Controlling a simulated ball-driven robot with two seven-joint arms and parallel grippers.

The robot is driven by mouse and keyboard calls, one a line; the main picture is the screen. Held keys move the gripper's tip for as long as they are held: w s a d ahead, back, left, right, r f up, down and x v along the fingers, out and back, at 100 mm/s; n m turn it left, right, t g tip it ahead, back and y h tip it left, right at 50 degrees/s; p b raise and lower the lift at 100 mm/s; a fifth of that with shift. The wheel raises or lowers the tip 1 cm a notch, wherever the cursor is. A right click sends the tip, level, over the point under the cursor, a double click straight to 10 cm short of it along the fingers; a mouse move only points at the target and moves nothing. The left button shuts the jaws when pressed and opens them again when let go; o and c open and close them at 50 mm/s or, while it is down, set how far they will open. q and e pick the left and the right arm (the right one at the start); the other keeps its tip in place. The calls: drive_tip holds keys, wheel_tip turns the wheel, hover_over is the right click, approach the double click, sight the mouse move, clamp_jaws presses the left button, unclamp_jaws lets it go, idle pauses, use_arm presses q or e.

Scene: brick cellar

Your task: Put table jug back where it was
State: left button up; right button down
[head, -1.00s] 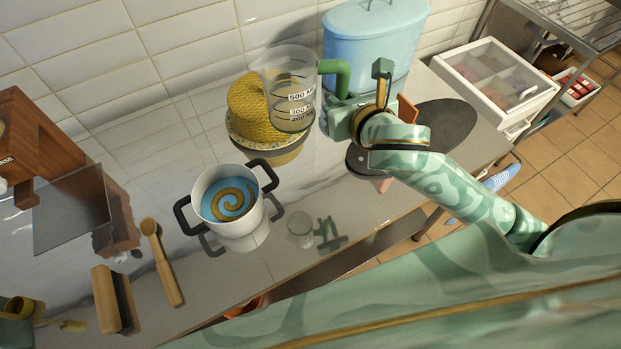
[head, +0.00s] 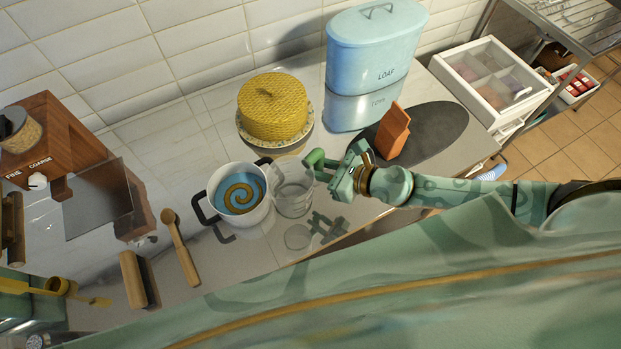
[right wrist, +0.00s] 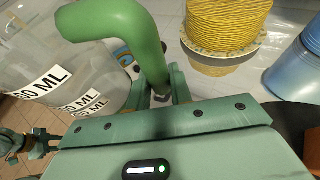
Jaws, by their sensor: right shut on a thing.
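The clear measuring jug (head: 293,190) with a green handle (head: 318,160) is upright, just right of the white pot, and seems to hang a little above the counter, with its reflection below it apart from its base. My right gripper (head: 338,174) is shut on the jug's handle. In the right wrist view the green handle (right wrist: 128,28) rises between the fingers, and the jug's wall (right wrist: 70,60) with black-on-white ML labels shows on the left.
A white pot (head: 257,217) with blue contents and a gold spiral stands left of the jug. Behind are a yellow woven cake-like thing (head: 273,105) and a blue LOAF bin (head: 375,50). An orange block (head: 393,133) stands on a dark oval board (head: 440,130). The counter (head: 262,262) in front is bare.

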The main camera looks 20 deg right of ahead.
drive_tip(key=shift+s+a+f, duration=0.15)
drive_tip(key=shift+s+f, duration=0.1)
drive_tip(key=shift+s, duration=0.1)
drive_tip(key=shift+w+f, duration=0.15)
drive_tip(key=w+d+f+b, duration=0.2)
drive_tip(key=w+f+b, duration=0.1)
drive_tip(key=b, duration=0.1)
drive_tip(key=w+d+f+b, duration=0.2)
drive_tip(key=w+d+b, duration=0.1)
drive_tip(key=b, duration=0.2)
drive_tip(key=w+d+f+b, duration=0.2)
drive_tip(key=w+f+b, duration=0.1)
drive_tip(key=w+b, duration=0.1)
drive_tip(key=shift+d+f, duration=0.15)
drive_tip(key=shift+f, duration=0.15)
drive_tip(key=shift+w+d+f, duration=0.1)
drive_tip(key=shift+w+d, duration=0.05)
drive_tip(key=shift+w, duration=0.15)
drive_tip(key=shift+w+d+f+b, duration=0.1)
drive_tip(key=shift+w+f+b, duration=0.15)
drive_tip(key=shift+b, duration=0.25)
wheel_tip(320, 180, down, 3)
drive_tip(key=shift+d+r+b, duration=0.1)
drive_tip(key=shift+d+b, duration=0.05)
drive_tip(key=shift+b, duration=0.55)
drive_tip(key=shift+w+f, duration=0.1)
drive_tip(key=shift+f, duration=0.2)
drive_tip(key=shift+f, duration=0.1)
